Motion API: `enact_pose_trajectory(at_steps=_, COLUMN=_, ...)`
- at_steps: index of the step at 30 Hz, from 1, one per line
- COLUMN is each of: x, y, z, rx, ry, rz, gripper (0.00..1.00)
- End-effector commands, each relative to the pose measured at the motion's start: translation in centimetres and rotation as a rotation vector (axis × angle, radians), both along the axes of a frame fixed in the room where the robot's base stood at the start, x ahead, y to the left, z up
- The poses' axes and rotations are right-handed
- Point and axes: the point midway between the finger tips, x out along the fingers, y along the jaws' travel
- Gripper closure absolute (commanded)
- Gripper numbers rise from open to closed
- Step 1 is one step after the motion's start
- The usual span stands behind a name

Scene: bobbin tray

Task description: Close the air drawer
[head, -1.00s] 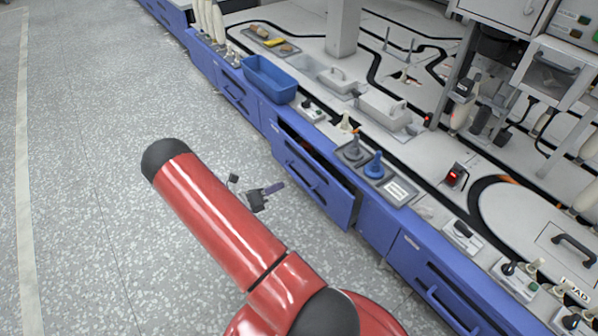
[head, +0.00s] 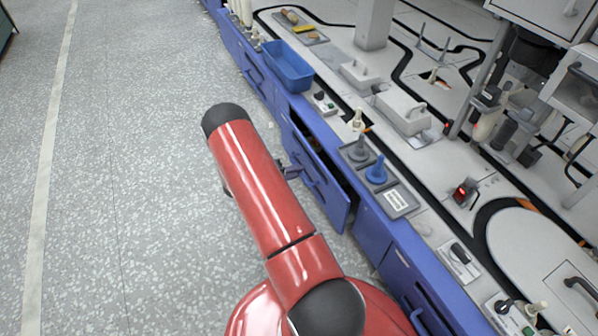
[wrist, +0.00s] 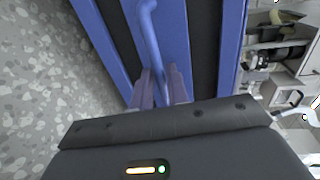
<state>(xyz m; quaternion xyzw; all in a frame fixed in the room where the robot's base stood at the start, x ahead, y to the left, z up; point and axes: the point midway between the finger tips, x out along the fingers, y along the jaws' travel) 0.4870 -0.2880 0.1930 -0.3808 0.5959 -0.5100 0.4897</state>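The air drawer (head: 322,184) is a blue drawer pulled out from the bench front in the head view, with a dark gap behind its front panel. Its blue bar handle (wrist: 153,42) runs down the wrist view and passes between my gripper's fingers. My gripper (wrist: 161,88) has one finger on each side of the handle, with little room visible between. Whether the fingers press on it, I cannot tell. In the head view my gripper (head: 291,172) is at the drawer front, partly hidden behind my red arm.
A blue bin (head: 288,68) stands on the bench above the drawers. A grey tray (head: 401,201) with a grey and a blue knobbed piece sits on the bench edge above the open drawer. The speckled floor (head: 130,170) to the left is clear.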

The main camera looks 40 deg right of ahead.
Motion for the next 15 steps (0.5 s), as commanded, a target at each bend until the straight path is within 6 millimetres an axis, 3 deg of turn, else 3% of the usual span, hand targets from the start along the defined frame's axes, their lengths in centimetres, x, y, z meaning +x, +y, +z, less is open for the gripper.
enact_pose_trajectory(at_steps=4, x=-0.29, y=-1.10, z=-0.26, rx=0.000, ry=0.000, rz=0.000, gripper=0.84)
enact_pose_trajectory(at_steps=12, x=-0.31, y=-1.29, z=-0.28, rx=0.000, ry=0.000, rz=0.001, gripper=0.84)
enact_pose_trajectory(at_steps=15, x=-0.31, y=-1.29, z=-0.27, rx=0.000, ry=0.000, rz=0.001, gripper=0.94)
